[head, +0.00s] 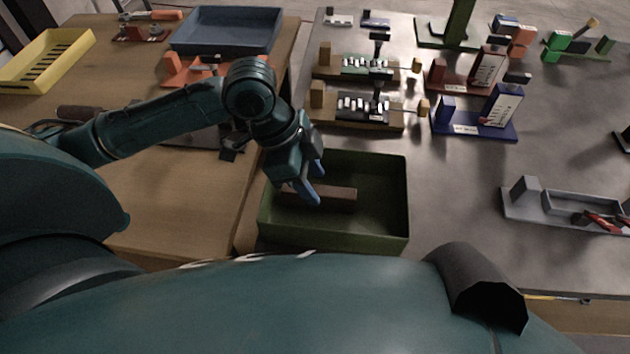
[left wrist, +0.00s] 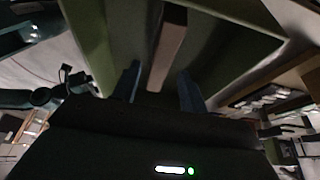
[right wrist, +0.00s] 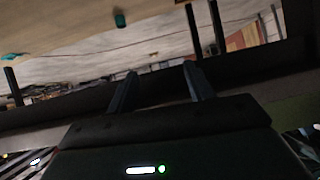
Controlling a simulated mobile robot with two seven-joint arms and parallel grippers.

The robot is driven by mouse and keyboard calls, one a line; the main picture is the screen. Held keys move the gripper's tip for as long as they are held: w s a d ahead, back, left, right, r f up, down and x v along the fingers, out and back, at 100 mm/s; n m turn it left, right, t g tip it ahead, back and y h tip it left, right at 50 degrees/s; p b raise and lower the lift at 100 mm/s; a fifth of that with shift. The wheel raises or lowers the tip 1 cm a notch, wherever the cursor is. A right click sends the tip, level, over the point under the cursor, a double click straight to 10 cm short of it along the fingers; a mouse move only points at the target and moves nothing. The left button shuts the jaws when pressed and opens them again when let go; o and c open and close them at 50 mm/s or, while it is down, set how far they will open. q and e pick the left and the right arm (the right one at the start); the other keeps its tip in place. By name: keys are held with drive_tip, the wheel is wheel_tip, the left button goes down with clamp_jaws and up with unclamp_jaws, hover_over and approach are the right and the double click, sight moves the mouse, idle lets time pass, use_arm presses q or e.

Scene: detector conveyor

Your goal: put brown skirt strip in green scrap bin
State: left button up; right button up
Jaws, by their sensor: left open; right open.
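The brown skirt strip (head: 335,194) lies inside the green scrap bin (head: 385,240), near its middle. My left gripper (head: 314,192) is over the bin, just in front of the strip, with its blue fingers apart. In the left wrist view the strip (left wrist: 168,47) shows between and beyond the two open fingers (left wrist: 160,88), inside the green bin (left wrist: 225,62). It cannot be told whether a finger touches the strip. In the right wrist view my right gripper (right wrist: 160,90) is open, with nothing between its fingers; it does not show in the head view.
A blue-grey tray (head: 226,30) and a yellow slotted tray (head: 48,60) stand on the wooden table at left. Small fixtures (head: 365,108) stand behind the bin on the grey table. A grey fixture (head: 560,208) stands at right.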

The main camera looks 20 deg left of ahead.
use_arm(q)
drive_tip(key=p+v, duration=0.1)
drive_tip(key=v, duration=0.9)
drive_tip(key=shift+r, duration=0.2)
drive_tip(key=shift+s, duration=0.15)
